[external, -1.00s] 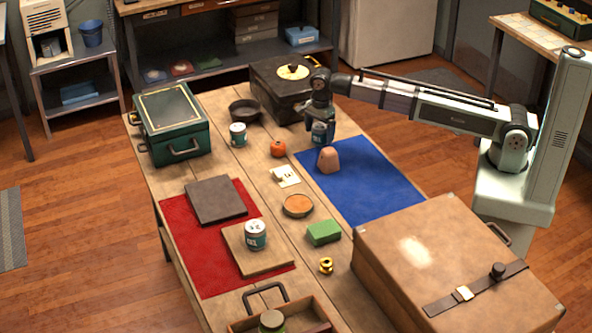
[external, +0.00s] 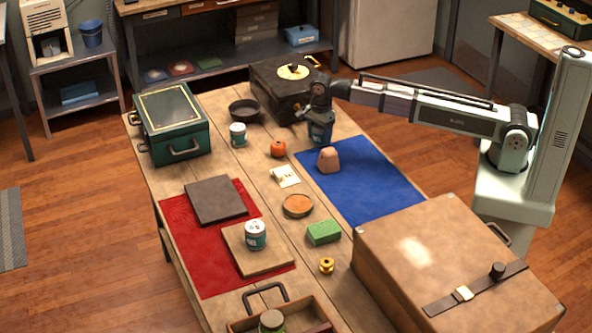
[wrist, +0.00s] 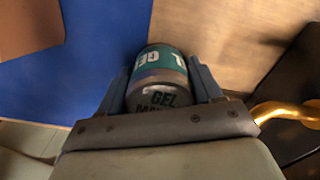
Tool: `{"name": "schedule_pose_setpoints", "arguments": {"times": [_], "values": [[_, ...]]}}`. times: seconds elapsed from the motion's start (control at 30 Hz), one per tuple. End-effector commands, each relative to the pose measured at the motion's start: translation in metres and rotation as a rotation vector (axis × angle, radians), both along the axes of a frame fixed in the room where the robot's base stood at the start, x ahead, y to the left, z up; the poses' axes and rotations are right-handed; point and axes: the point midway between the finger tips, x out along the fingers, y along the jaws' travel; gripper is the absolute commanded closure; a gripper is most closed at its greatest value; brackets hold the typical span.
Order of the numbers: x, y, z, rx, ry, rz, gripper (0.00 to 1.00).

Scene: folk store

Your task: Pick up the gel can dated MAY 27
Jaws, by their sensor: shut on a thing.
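My gripper (external: 320,122) is at the back edge of the blue mat, pointing down. It is shut on a grey and teal can (external: 319,134). In the wrist view the can (wrist: 160,72) sits between the two fingers, with "GEL" on its side and the start of a date, "MA"; the rest of the date is hidden by the gripper. I cannot tell if the can still touches the table. Another similar can (external: 238,136) stands near the green box, and a third can (external: 255,236) stands on a wooden board on the red mat. Their dates are too small to read.
A tan block (external: 328,160) lies on the blue mat (external: 375,190) just in front of the held can. A dark case with a brass part (external: 285,90) stands close behind my gripper. An orange-red round object (external: 278,149) is to the left. The blue mat's front is clear.

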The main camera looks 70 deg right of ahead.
Motion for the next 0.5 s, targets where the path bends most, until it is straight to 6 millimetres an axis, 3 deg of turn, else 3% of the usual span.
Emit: {"name": "schedule_pose_setpoints", "arguments": {"times": [0.33, 0.5], "values": [[0.0, 0.0, 0.002, 0.0, 0.0, 0.0, 0.71], [0.0, 0.0, 0.014, 0.0, -0.001, 0.0, 0.71]]}}
